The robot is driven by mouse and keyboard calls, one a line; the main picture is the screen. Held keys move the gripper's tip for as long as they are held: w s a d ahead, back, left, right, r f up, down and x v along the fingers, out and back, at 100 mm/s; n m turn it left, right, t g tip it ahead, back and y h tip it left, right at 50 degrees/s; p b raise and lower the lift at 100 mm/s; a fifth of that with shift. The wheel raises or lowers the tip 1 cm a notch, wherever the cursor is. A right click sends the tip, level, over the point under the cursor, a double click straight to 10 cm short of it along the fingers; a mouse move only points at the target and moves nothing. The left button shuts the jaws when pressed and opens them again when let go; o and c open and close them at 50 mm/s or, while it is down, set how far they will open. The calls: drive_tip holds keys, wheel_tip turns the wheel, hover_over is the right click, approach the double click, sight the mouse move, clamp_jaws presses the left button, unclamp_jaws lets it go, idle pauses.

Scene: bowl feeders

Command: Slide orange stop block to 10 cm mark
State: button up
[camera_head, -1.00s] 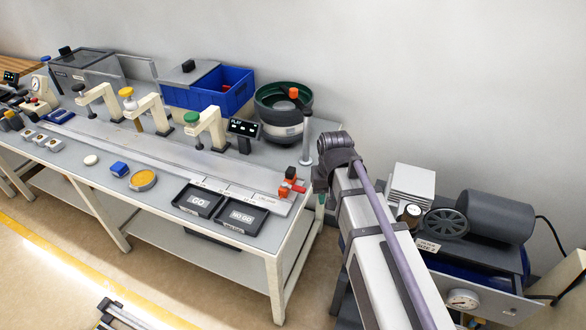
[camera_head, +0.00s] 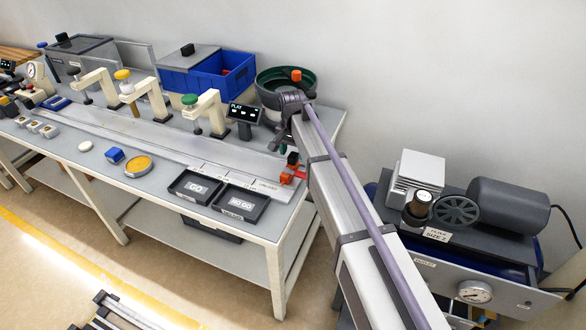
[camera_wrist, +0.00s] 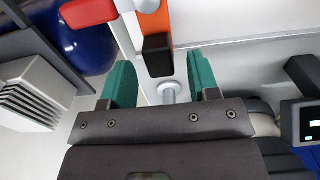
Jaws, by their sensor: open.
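The orange stop block (camera_head: 289,176) with a black top part (camera_head: 293,158) sits at the right end of the long grey rail (camera_head: 180,152). In the wrist view the orange block (camera_wrist: 154,22) is at the top centre, its black part (camera_wrist: 158,55) towards me. My gripper (camera_wrist: 161,82) has two green fingers, open and empty. The black part appears in line with the gap between them; I cannot tell how deep it is. In the head view my arm hides most of the gripper. The scale marks (camera_head: 225,180) on the rail are too small to read.
GO (camera_head: 190,198) and NO GO (camera_head: 224,210) trays lie in front of the rail. The bowl feeder (camera_head: 270,76), a small display (camera_head: 244,113) and a green-knobbed clamp (camera_head: 190,100) stand behind it. A compressor (camera_head: 505,208) stands right of the table.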

wheel_tip(320, 180, down, 3)
drive_tip(key=shift+r+b, duration=0.2)
drive_tip(key=shift+b, duration=0.35)
drive_tip(key=shift+r, duration=0.1)
drive_tip(key=shift+r, duration=0.1)
drive_tip(key=shift+c, duration=0.2)
clamp_jaws()
